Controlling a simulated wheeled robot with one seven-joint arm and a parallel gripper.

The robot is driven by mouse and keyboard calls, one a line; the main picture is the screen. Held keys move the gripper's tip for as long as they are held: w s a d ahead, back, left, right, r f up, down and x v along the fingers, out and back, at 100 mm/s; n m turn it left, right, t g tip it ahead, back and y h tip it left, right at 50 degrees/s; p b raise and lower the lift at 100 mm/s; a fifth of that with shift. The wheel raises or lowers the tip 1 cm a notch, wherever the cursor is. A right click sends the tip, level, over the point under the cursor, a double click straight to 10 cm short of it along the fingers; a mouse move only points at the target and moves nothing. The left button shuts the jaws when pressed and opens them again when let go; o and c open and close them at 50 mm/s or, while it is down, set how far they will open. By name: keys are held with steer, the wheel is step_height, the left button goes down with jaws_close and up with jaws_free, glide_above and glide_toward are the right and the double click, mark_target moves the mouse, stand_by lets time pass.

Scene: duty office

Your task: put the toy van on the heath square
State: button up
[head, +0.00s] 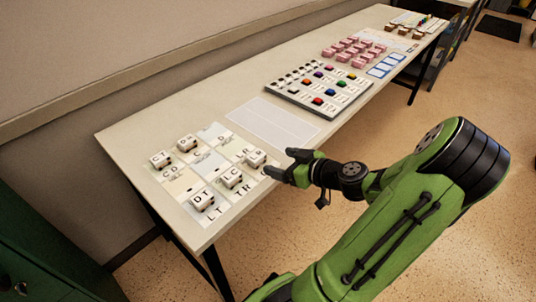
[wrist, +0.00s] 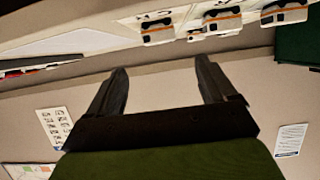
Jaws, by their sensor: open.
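I cannot tell which van or which square the task names. In the wrist view, a van with an orange stripe (wrist: 158,31) shows at the top with others. My gripper (head: 286,163) is open and empty, right of the grid, apart from the vans.
A blank pale sheet (head: 272,124) lies beyond the grid. Further along are a grey tray of coloured pieces (head: 318,88), pink blocks (head: 352,47) and blue-edged cards (head: 386,65). A wall runs along the table's back. Open floor (head: 450,95) lies to the right.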

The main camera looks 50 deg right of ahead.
steer(key=a+n+g+y, duration=0.1)
steer(key=a+g, duration=0.1)
steer(key=a, duration=0.1)
steer(key=w+a+g+y, duration=0.1)
steer(key=a, duration=0.3)
steer(key=w+a+n+g, duration=0.1)
steer(key=a+g, duration=0.1)
steer(key=a, duration=0.2)
steer(key=shift+w+a+f+n+g+y, duration=0.1)
steer(key=shift+a+f+n+g+y, duration=0.05)
steer(key=shift+f+n+g+y, duration=0.2)
steer(key=s+a+r+m+g+h, duration=0.2)
steer(key=s+a+r+m+h, duration=0.1)
steer(key=s+a+r, duration=0.8)
steer(key=s+a, duration=0.1)
steer(key=a, duration=0.3)
steer(key=shift+r, duration=0.15)
steer(key=shift+s+a, duration=0.1)
step_height(320, 180, up, 15)
steer(key=p, duration=1.4)
